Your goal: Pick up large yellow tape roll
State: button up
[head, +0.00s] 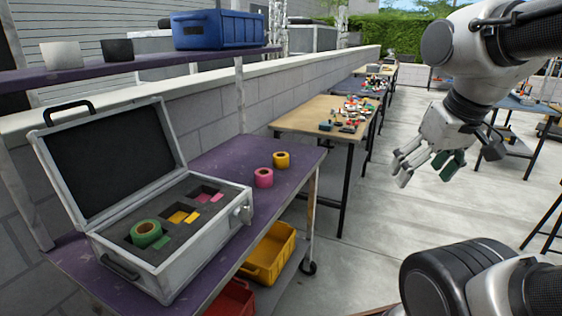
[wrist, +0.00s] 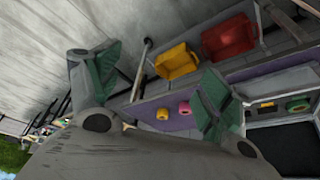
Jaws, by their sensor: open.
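A yellow tape roll (head: 282,160) stands on the purple bench top (head: 215,160), near its far right end. A pink tape roll (head: 263,178) stands just in front of it, apart from it. The yellow roll also shows in the wrist view (wrist: 162,114), between the spread fingers and well beyond them, with the pink roll (wrist: 184,108) to its right. My gripper (head: 428,165) is open and empty. It hangs in the air to the right of the bench, well away from the rolls.
An open silver case (head: 165,275) stands on the bench, with a green tape roll (head: 146,233) in its foam. A yellow bin (head: 268,254) and a red bin (head: 232,298) sit on the shelf below. A wooden table (head: 310,117) stands behind.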

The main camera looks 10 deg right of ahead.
aim_at(280, 159)
jog(key=i+l+u, duration=0.5)
jog(key=l, duration=0.2)
jog(key=i+l+u, duration=0.25)
jog(key=l, duration=0.15)
jog(key=i+l+u, duration=0.25)
jog(key=l, duration=0.2)
jog(key=k, duration=0.05)
